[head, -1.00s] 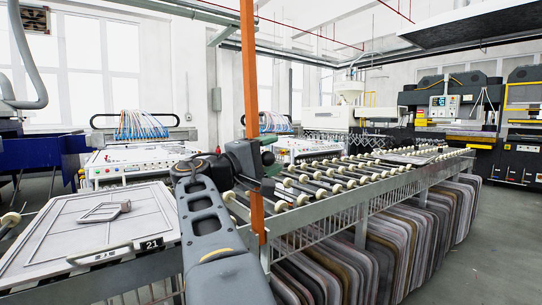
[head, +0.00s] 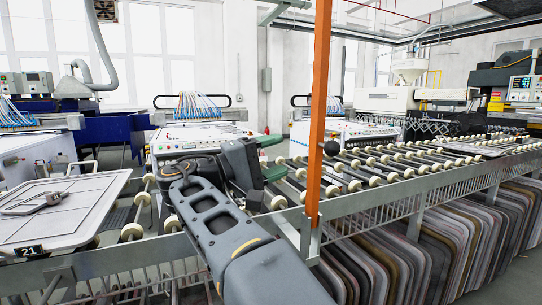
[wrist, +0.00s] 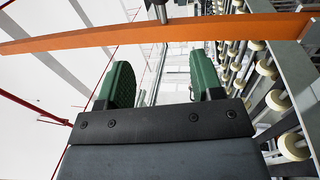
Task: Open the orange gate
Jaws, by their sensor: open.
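The orange gate shows as a tall upright orange bar (head: 318,110) in the head view, standing at the near rail of the roller conveyor. A black ball knob (head: 331,148) shows at its right edge. My gripper (head: 283,157), with green finger pads, is to the left of the bar in the picture, apart from it and empty. In the wrist view the orange bar (wrist: 190,29) crosses the top of the picture, beyond the open fingers of my gripper (wrist: 160,72). A dark grey piece (wrist: 158,10) shows above it, between the fingers' lines; I cannot tell what it is.
The roller conveyor (head: 375,165) runs to the right behind the bar. A framed tray (head: 85,195) marked 21 lies at the left. Several thin panels (head: 400,250) stand under the conveyor. White machines (head: 200,137) stand behind.

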